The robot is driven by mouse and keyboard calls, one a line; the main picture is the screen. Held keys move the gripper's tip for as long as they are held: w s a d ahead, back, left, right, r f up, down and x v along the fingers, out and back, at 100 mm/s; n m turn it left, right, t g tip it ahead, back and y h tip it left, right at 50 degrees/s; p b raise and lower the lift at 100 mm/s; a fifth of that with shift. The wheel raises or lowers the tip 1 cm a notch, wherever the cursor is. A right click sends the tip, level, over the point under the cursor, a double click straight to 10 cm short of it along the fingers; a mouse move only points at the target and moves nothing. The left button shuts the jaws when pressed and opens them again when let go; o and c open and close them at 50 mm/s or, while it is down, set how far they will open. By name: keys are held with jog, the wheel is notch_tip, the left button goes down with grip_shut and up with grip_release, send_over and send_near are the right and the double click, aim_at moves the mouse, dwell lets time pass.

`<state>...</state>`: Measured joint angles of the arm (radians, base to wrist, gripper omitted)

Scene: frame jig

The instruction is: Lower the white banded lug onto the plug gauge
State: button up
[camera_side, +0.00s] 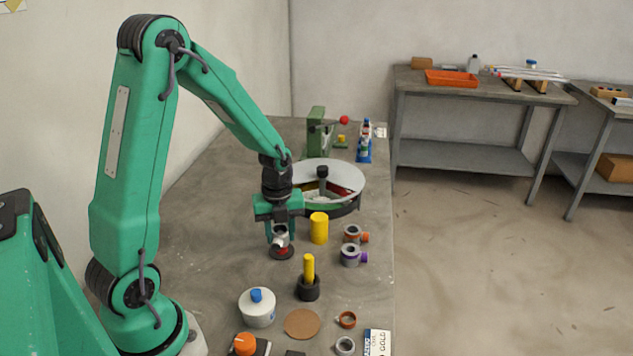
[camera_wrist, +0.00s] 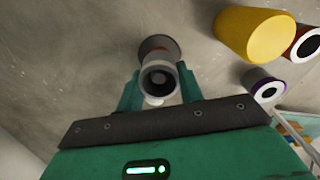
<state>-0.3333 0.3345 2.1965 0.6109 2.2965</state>
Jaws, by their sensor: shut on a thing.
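My gripper (camera_side: 280,233) is shut on the white banded lug (camera_side: 280,240), a small grey-white ring piece. In the wrist view the lug (camera_wrist: 159,80) sits between the two green fingers (camera_wrist: 159,88), its dark round opening facing the camera. Directly below it is a dark round base (camera_side: 282,253) with a bit of red showing above it; the base also shows behind the lug in the wrist view (camera_wrist: 157,45). Whether lug and base touch, I cannot tell.
A yellow cylinder (camera_side: 319,228) stands close right of my gripper. A round tray (camera_side: 345,205) is behind.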

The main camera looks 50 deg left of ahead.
jog(key=shift+f, duration=1.3)
jog(key=o, duration=1.2)
jog(key=shift+o, duration=0.2)
jog(key=shift+r, duration=0.2)
jog(key=shift+r, duration=4.35)
